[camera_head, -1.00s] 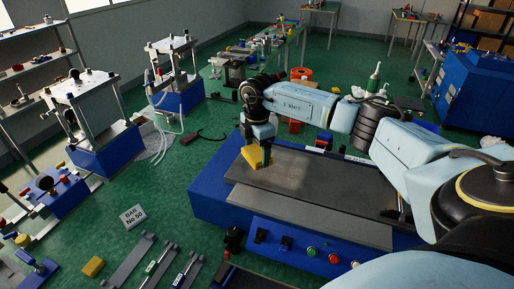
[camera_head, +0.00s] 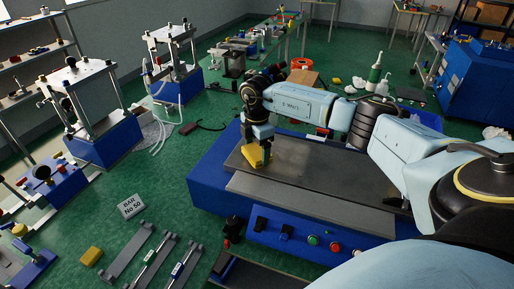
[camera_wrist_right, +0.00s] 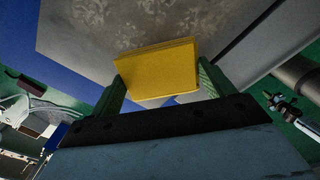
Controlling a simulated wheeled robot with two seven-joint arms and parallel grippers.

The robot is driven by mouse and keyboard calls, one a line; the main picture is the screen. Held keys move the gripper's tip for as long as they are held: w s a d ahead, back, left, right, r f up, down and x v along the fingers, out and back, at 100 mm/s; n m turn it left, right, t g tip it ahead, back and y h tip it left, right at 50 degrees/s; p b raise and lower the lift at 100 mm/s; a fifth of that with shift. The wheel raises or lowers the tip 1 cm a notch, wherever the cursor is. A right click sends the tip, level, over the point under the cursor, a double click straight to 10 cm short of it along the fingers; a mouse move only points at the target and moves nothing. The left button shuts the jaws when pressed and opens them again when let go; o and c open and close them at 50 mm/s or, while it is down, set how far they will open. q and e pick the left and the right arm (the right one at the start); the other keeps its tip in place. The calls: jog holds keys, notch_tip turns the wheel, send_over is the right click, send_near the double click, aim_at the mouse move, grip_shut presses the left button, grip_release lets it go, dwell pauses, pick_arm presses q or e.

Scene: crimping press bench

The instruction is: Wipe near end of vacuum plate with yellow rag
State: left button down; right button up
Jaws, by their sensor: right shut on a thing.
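The yellow rag (camera_head: 254,155) is a folded block held in my right gripper (camera_head: 257,150), low over the left end of the dark grey vacuum plate (camera_head: 310,172). In the right wrist view the rag (camera_wrist_right: 158,70) sits between the two green fingers, and the mottled plate (camera_wrist_right: 140,28) lies behind it. I cannot tell whether the rag touches the plate. The plate lies on a blue machine base (camera_head: 215,190), with a lighter grey strip (camera_head: 300,207) along its front. My left gripper is not in view.
Control buttons (camera_head: 312,240) line the blue base's front. A yellow block (camera_head: 91,256), grey bars (camera_head: 152,262) and a "BAR No 50" sign (camera_head: 131,206) lie at lower left. Blue presses (camera_head: 105,140) stand at left.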

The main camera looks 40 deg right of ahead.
jog(key=shift+f, duration=0.6)
jog(key=o, duration=0.6)
jog(key=shift+r, duration=0.4)
jog(key=c, duration=0.7)
jog(key=shift+o, duration=0.2)
